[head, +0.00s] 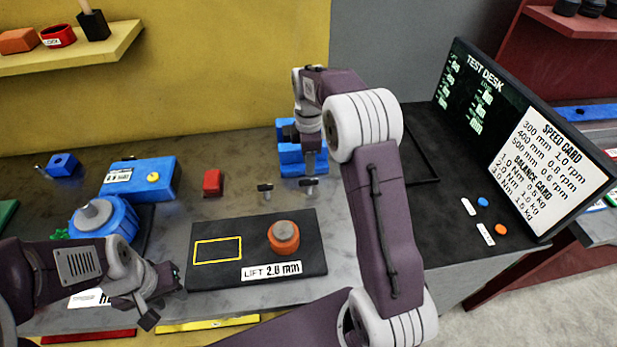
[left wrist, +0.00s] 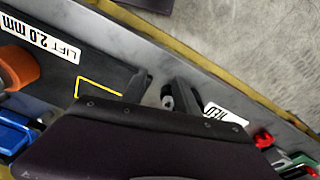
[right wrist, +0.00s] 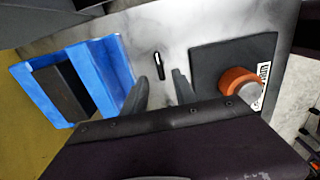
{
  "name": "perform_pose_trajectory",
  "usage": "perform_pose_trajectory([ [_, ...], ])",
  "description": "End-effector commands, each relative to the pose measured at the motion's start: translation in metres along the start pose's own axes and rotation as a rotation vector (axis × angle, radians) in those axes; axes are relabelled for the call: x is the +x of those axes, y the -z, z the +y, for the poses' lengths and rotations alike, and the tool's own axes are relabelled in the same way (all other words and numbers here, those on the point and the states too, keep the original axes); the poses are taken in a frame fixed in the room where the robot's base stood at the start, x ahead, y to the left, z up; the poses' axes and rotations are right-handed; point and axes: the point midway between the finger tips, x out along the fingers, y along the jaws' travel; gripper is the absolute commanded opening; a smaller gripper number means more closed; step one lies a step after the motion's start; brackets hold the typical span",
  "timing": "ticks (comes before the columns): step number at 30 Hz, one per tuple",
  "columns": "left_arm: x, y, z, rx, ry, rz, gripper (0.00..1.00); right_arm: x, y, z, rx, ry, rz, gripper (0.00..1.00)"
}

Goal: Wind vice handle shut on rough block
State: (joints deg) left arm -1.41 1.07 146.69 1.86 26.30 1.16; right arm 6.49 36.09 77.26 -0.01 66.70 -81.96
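The blue vice (head: 289,156) stands at the back of the bench, partly behind my right arm. It also shows in the right wrist view (right wrist: 112,62), with a dark piece (right wrist: 66,90) in its channel; I cannot tell whether this is the rough block. A small dark handle (right wrist: 158,66) shows between my right fingers in the picture, apart from both. My right gripper (right wrist: 156,85) is open and points down beside the vice. Two small dark T-shaped pieces (head: 265,189) stand in front of the vice.
A black pad (head: 210,272) marked LIFT 2.0 mm carries an orange cylinder (head: 284,238). A red block (head: 212,183), a blue box (head: 140,176) and a blue round device (head: 100,218) lie left. A test desk panel (head: 515,135) rises at right.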

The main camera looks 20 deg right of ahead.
Motion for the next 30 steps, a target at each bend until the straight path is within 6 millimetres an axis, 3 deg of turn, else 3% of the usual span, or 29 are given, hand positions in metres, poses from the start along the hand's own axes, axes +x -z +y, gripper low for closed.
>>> perform_pose_trajectory([
  [3, 0.003, 0.0, 0.0, 0.0, 0.0, 0.0, 0.36, 0.028, 0.0, -0.001, 0.0, 0.004, -0.001, 0.34],
  [9, 0.004, 0.0, 0.0, 0.0, 0.0, 0.0, 0.36, 0.061, 0.0, -0.001, 0.0, 0.001, 0.0, 0.34],
  [20, 0.004, 0.0, 0.0, 0.0, 0.0, 0.0, 0.36, 0.071, 0.0, 0.0, 0.0, -0.001, 0.0, 0.34],
  [24, 0.004, 0.0, 0.0, 0.0, 0.0, 0.0, 0.36, 0.071, 0.0, 0.0, 0.0, -0.001, 0.0, 0.0],
  [30, 0.003, 0.0, 0.0, 0.0, 0.0, 0.0, 0.36, 0.071, 0.0, -0.001, 0.002, 0.0, 0.0, 0.0],
])
